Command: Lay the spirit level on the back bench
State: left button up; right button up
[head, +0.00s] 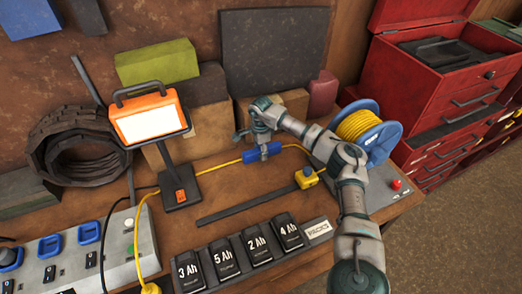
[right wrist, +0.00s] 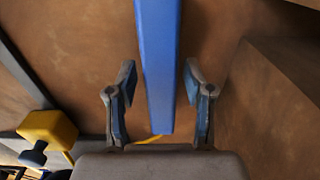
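A blue bar, which I take for the spirit level (head: 263,152), lies on the brown bench (head: 225,190) beside a yellow cable. My right gripper (head: 259,138) is over it and covers part of it. In the right wrist view the long blue bar (right wrist: 158,70) runs down between the two fingers of my right gripper (right wrist: 160,95). The fingers are apart, with a gap on each side of the bar. My left gripper is not in view.
A work lamp (head: 150,118) stands left of the gripper, a cable reel (head: 366,130) right. A yellow box (head: 306,178), a dark strip (head: 255,205) and several battery packs (head: 240,255) are in front. Blocks stand behind. A red tool chest (head: 440,90) is at right.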

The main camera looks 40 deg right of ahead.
jog(key=shift+r, duration=0.1)
jog(key=shift+d+r, duration=0.15)
jog(key=r, duration=0.2)
jog(key=shift+d+r, duration=0.25)
jog(key=shift+r, duration=0.05)
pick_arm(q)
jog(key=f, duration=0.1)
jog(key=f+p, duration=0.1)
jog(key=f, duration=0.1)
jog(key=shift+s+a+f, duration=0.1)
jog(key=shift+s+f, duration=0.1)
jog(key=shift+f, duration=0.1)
pick_arm(e)
notch_tip(320, 180, up, 9)
jog(key=shift+a, duration=0.3)
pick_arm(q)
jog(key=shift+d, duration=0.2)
pick_arm(e)
jog(key=shift+d, duration=0.3)
jog(key=shift+a, duration=0.1)
